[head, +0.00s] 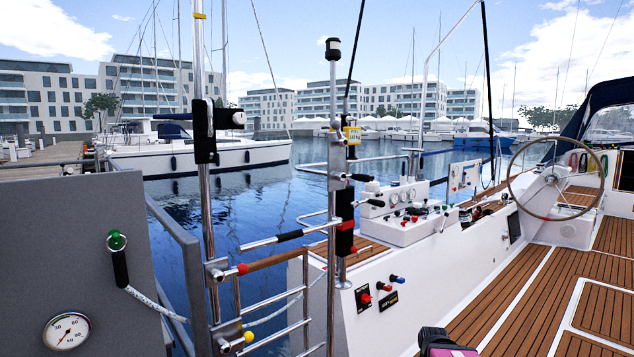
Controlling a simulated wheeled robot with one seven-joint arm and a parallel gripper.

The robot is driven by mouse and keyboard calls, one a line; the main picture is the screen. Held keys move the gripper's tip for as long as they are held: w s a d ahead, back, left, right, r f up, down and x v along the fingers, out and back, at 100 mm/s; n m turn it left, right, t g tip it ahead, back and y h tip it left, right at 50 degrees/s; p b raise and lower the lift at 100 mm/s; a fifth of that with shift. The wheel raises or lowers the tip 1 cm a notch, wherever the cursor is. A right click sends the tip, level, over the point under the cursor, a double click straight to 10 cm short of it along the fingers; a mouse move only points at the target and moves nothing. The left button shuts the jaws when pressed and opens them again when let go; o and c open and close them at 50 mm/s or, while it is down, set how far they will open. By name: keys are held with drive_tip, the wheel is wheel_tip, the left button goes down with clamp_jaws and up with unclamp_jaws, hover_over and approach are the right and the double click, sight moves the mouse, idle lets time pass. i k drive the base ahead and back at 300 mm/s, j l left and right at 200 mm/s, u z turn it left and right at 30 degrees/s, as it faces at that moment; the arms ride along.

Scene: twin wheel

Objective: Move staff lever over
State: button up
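A steel staff (332,215) stands upright near the middle, with a black and white cap. Several lever-like parts sit on or by it: a black-gripped bar (289,236) reaching left, and a short black handle (361,178) pointing right. A second steel pole (205,190) to its left carries a black bracket with a white-ended knob (238,118). I cannot tell which part is the staff lever. A dark piece with a pink face (446,346) shows at the bottom edge, perhaps part of my arm. No gripper fingers show.
A grey panel (60,240) with a gauge and a green-topped handle stands at left. A rail gate (270,305) lies between the poles. A white control console (405,215), a red push button (366,299) and a steering wheel (556,180) are right. The teak deck (560,270) is clear.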

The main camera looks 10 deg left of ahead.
sight(342, 141)
drive_tip(key=i+l+u, duration=0.15)
drive_tip(key=u, duration=0.3)
drive_tip(key=l+u, duration=0.45)
drive_tip(key=i+l+u, duration=0.15)
drive_tip(key=u, duration=0.3)
drive_tip(key=l+u, duration=0.45)
drive_tip(key=l, duration=0.4)
drive_tip(key=k+l+u, duration=0.15)
drive_tip(key=l, duration=0.7)
drive_tip(key=k+l+u, duration=0.15)
drive_tip(key=l, duration=0.25)
drive_tip(key=k+l, duration=0.1)
drive_tip(key=l, duration=0.3)
drive_tip(key=k+l, duration=0.1)
drive_tip(key=k, duration=0.55)
drive_tip(key=i+j+z, duration=0.1)
drive_tip(key=j, duration=0.25)
drive_tip(key=i+j+z, duration=0.1)
drive_tip(key=i+j, duration=0.2)
drive_tip(key=i+j+z, duration=0.15)
drive_tip(key=j, duration=0.35)
drive_tip(key=i+j+z, duration=0.1)
drive_tip(key=i+j, duration=0.15)
drive_tip(key=j, duration=0.15)
drive_tip(key=k+l, duration=0.4)
drive_tip(key=i+j, duration=0.1)
